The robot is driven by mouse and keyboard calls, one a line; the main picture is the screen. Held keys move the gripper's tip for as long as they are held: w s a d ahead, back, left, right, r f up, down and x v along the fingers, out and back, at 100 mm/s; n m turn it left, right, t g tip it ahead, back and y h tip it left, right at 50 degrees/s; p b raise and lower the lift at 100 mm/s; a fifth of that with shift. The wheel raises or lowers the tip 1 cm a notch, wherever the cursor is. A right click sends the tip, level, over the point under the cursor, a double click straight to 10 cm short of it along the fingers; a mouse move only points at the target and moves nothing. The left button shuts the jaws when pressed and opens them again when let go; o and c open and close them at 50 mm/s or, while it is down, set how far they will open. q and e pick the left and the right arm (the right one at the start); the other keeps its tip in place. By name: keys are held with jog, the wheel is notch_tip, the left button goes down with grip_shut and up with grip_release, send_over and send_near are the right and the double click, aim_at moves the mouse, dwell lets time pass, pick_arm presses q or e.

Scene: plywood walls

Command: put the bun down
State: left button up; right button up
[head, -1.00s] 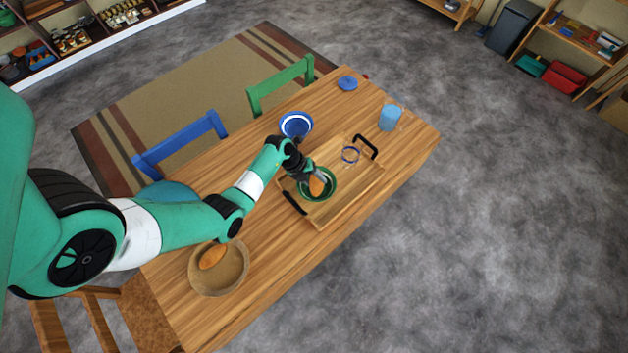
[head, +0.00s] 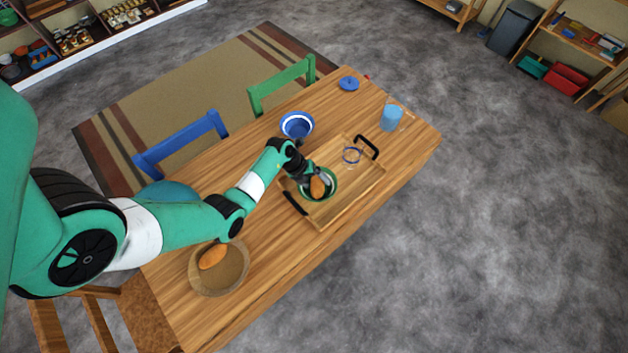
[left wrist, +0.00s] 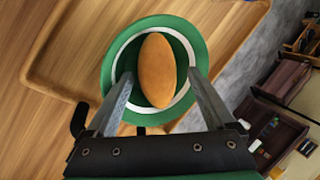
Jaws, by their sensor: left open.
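An orange-brown oval bun (head: 318,187) lies in a green bowl (head: 333,193) on a wooden tray (head: 345,198) with black handles. The left wrist view also shows the bun (left wrist: 157,70) in the green bowl (left wrist: 183,27), which has a white band inside. My left gripper (head: 313,183) is at the bowl. In the left wrist view its two fingers (left wrist: 160,85) are open, one on each side of the bun, with gaps between them and it. My right gripper is not in view.
A wooden bowl (head: 232,272) with another bun (head: 213,256) stands at the near left of the table.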

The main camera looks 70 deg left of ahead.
pick_arm(q)
jog(key=shift+r, duration=0.3)
jog(key=p+v, duration=0.5)
jog(key=v, duration=0.7)
jog(key=shift+r+p, duration=0.3)
jog(key=shift+p, duration=0.1)
jog(key=shift+w, duration=0.1)
